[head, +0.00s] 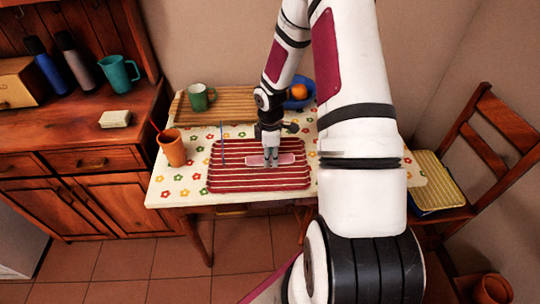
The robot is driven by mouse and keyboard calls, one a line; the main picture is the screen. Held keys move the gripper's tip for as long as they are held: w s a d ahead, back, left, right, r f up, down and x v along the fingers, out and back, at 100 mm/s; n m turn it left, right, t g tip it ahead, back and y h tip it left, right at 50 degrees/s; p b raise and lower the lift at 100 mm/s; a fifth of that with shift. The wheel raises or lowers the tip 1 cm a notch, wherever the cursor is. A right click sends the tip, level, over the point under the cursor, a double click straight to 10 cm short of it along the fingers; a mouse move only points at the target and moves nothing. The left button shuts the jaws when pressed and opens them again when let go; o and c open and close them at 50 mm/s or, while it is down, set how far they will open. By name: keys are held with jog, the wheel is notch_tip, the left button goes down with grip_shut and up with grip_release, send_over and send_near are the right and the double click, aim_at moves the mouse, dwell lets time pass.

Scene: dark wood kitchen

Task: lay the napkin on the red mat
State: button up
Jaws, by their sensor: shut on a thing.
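The red mat (230,180) with pale stripes lies on the flower-patterned tablecloth at the front of the table. The napkin (287,159) is a small pink folded piece, over the middle of the mat in this view. My gripper (270,162) points down and is shut on the napkin. I cannot tell whether the napkin touches the mat or is slightly above it. The gripper fingers hide part of the napkin.
An orange cup (172,148) stands left of the mat. A green mug (198,98) is on a bamboo mat (236,104) behind. A blue bowl (299,104) with an orange (298,91) is at the back. A chair (500,130) stands at right.

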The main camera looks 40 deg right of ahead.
jog(key=o, duration=1)
jog(key=s+a+r+m+h+p, duration=0.1)
jog(key=s+a+r, duration=0.15)
jog(key=r, duration=0.95)
jog(key=s+a+r+m+h, duration=0.1)
jog(key=a+r+m, duration=0.15)
jog(key=r, duration=0.95)
jog(key=s+a+r+m+t, duration=0.1)
jog(key=s+a+r+m, duration=0.1)
jog(key=s+a+r, duration=0.2)
jog(key=s+a+r+m+t+y, duration=0.1)
jog(key=s+a+r+m+t, duration=0.1)
jog(key=s+a+r, duration=0.3)
jog(key=s+a+r+m+t+y, duration=0.1)
jog(key=s+a+r+m, duration=0.2)
jog(key=s+a, duration=0.3)
jog(key=shift+s+a+r+m, duration=0.1)
jog(key=shift+s+r, duration=0.2)
jog(key=shift+s, duration=0.3)
jog(key=shift+s+r+m, duration=0.15)
jog(key=shift+s+r, duration=0.15)
jog(key=shift+s, duration=0.25)
jog(key=shift+s+a+r+m, duration=0.1)
jog(key=shift+s+r, duration=0.2)
jog(key=shift+s, duration=0.3)
